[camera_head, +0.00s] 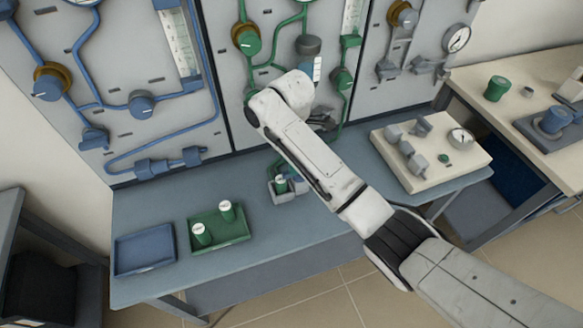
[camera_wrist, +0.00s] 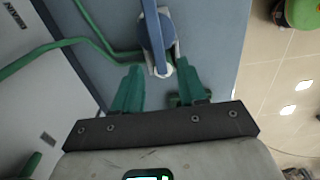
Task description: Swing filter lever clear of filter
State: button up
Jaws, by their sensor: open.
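In the wrist view, a blue bar-like part, likely the filter lever (camera_wrist: 150,32), runs down from the top edge. In the head view, my gripper (camera_head: 322,120) is a small dark shape in front of the green-piped panel, partly hidden by my arm. The lever is not distinguishable there.
A grey holder with a green-bodied vial (camera_head: 281,185) stands on the bench under my arm. A green tray (camera_head: 232,237) with two vials and an empty blue tray (camera_head: 143,250) lie left. A cream block with fittings (camera_head: 467,163) stands right. Green piping (camera_wrist: 30,62) runs close by.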

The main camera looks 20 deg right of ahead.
aim_at(281, 186)
jog(key=shift+f, duration=1.95)
grip_shut()
